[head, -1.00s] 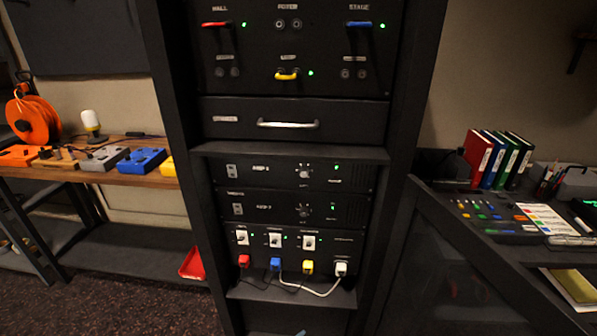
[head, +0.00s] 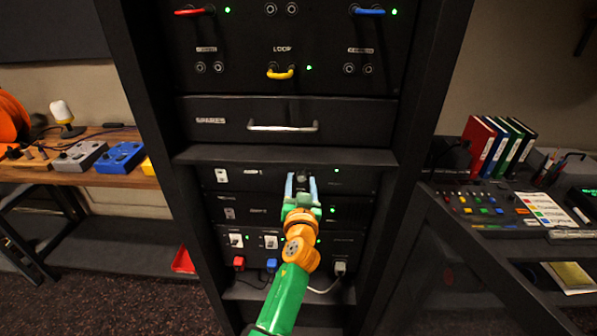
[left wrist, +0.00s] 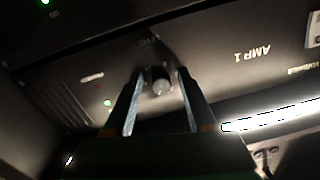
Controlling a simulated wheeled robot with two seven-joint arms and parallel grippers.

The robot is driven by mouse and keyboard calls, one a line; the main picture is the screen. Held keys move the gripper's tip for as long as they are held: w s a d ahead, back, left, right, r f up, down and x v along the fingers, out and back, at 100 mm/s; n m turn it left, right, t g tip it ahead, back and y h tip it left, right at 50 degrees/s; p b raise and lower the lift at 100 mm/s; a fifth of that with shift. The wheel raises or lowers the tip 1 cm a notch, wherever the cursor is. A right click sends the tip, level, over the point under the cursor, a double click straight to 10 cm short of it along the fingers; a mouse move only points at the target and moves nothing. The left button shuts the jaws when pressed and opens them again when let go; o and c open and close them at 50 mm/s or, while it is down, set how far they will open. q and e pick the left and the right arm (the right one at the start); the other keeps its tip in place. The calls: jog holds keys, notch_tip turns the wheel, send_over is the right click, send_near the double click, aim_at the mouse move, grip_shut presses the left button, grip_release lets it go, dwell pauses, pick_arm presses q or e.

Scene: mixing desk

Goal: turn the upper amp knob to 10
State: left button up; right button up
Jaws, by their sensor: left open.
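The upper amp (head: 234,178) is a black rack panel labelled AMP 1, just below the drawer. Its knob (head: 302,177) shows between the fingers of my left gripper (head: 301,181). In the left wrist view the small round knob (left wrist: 161,86) lies between the two open fingers of my left gripper (left wrist: 160,95), with a gap on each side. The knob's scale and pointer are too small or dark to read. The lower amp (head: 234,213) sits below, partly covered by my gripper and wrist. My right gripper is not in view.
A drawer with a silver handle (head: 283,127) is just above the upper amp. The patch panel with red, blue and yellow cables (head: 281,73) is higher up. Switches and coloured plugs (head: 239,263) sit below the amps. Rack posts flank both sides.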

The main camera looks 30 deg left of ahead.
pick_arm(q)
jog(key=shift+s+r, duration=0.2)
jog(key=shift+r, duration=0.1)
jog(key=shift+s+d+r, duration=0.15)
jog(key=shift+s+d, duration=0.05)
jog(key=shift+d, duration=0.15)
grip_shut()
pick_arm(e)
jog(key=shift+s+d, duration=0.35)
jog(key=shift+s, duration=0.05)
